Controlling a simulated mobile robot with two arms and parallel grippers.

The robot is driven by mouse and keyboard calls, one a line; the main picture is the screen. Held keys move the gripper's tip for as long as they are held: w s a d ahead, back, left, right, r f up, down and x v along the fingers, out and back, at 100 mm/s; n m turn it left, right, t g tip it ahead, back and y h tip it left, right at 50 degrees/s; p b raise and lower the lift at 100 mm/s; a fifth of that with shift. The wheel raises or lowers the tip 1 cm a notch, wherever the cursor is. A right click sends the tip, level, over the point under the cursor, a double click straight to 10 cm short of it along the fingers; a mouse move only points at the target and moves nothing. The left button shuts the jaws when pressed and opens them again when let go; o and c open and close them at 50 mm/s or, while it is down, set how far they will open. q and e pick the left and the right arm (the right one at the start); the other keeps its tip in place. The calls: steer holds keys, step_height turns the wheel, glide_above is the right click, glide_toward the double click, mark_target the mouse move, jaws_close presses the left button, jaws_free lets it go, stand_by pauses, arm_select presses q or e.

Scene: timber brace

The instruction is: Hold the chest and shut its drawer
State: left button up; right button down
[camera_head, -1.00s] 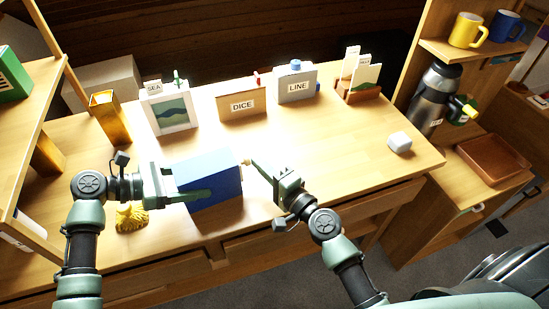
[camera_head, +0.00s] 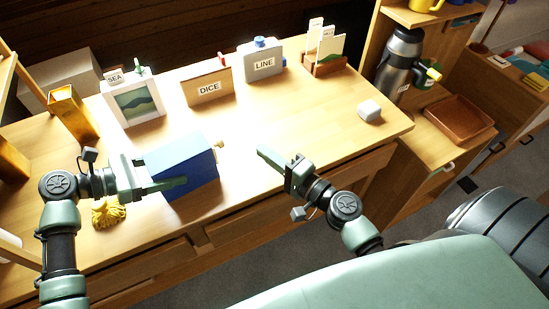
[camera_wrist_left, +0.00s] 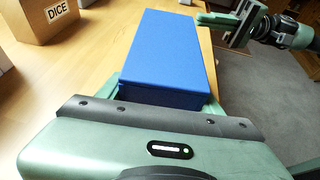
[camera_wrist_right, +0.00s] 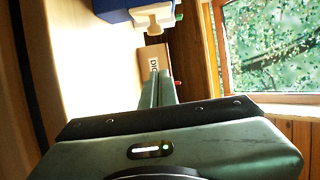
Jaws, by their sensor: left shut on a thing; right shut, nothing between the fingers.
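The blue chest (camera_head: 190,178) stands on the table, with a small pale knob (camera_head: 219,146) on its right end. My left gripper (camera_head: 165,184) is shut on the chest from the left, with a finger along its near side. The chest (camera_wrist_left: 172,55) also fills the middle of the left wrist view. My right gripper (camera_head: 263,155) is shut and empty, to the right of the knob and apart from it. The drawer appears in or nearly in; any small gap cannot be told.
A yellow tasselled thing (camera_head: 108,212) lies beside my left gripper. A SEA picture frame (camera_head: 133,102), a DICE box (camera_head: 208,89) and a LINE box (camera_head: 262,65) stand behind. A white block (camera_head: 369,111) sits at the right. The table between it and the chest is clear.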

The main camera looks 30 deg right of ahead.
arm_select(q)
steer(key=shift+w, duration=0.1)
arm_select(e)
steer(key=shift+v, duration=1.45)
arm_select(q)
steer(key=o, duration=1.6)
arm_select(e)
steer(key=shift+d, duration=0.1)
arm_select(q)
steer(key=shift+o, duration=0.2)
